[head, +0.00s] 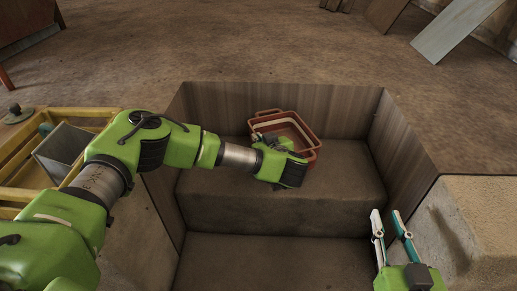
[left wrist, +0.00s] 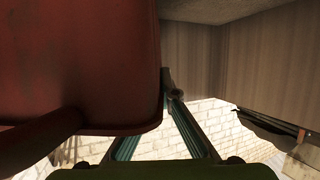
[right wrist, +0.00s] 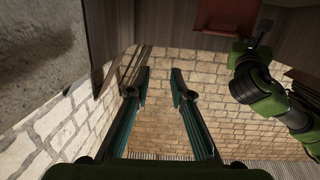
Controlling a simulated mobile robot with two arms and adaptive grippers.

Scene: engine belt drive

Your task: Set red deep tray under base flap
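The red deep tray (head: 309,154) is at the back of the sunken pit, over its raised ledge, with its open top facing up. My left gripper (head: 276,145) reaches its near side and seems shut on the tray wall. In the left wrist view the tray (left wrist: 80,70) fills the left side. One finger lies against its edge and the other is partly hidden by it. The right wrist view shows the tray (right wrist: 225,17) above my left arm. My right gripper (head: 391,226) is open and empty at the pit's right side; it also shows (right wrist: 158,82). I cannot make out a base flap.
Wood-panelled walls (head: 335,108) enclose the pit, with the ledge (head: 260,205) inside. A pale block (head: 475,220) stands at right. A yellow crate (head: 85,113) and a grey box (head: 62,143) are at left. Boards (head: 455,28) lean at the back right.

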